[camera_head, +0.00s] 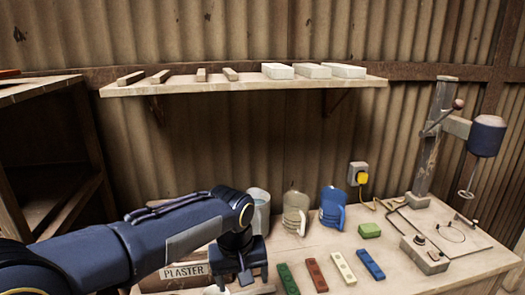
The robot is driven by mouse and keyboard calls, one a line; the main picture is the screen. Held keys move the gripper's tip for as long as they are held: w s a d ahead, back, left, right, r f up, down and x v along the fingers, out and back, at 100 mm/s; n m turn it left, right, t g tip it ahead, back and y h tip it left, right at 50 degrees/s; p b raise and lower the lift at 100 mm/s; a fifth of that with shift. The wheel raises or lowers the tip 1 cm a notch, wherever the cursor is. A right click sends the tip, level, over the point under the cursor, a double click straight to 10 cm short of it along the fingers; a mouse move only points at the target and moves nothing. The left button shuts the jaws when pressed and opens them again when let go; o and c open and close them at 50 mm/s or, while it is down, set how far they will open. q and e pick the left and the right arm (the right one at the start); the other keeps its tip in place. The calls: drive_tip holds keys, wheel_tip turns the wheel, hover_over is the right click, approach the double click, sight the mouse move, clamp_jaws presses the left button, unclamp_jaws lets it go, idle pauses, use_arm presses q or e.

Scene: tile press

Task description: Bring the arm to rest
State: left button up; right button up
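My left arm (130,245) is dark blue and reaches in from the left, across the front left of the workbench (400,280). Its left gripper (246,276) points down at the bench's front, just right of the box marked PLASTER (185,271). The fingertips are dark and partly overlap, so I cannot tell whether they are open or shut. A pale wooden piece (256,290) shows below the gripper at the picture's bottom edge; I cannot tell whether they touch. My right gripper is not in view.
Green (289,278), red (316,275), cream (343,267) and blue (371,264) strips lie right of the gripper. A press (432,145) stands at right. A shelf (240,84) holds bars and white blocks.

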use_arm(q)
drive_tip(key=s+a+r+h, duration=0.2)
drive_tip(key=s+a, duration=0.3)
drive_tip(key=a, duration=0.3)
drive_tip(key=s+a+f+t, duration=0.2)
drive_tip(key=s+a, duration=0.2)
drive_tip(key=s, duration=0.4)
drive_tip(key=s+a+f+t+h, duration=0.1)
drive_tip(key=s+a, duration=0.3)
drive_tip(key=s, duration=0.5)
drive_tip(key=shift+a+f+m+t, duration=0.15)
drive_tip(key=shift+f+m+t, duration=0.15)
drive_tip(key=shift+f+t, duration=0.3)
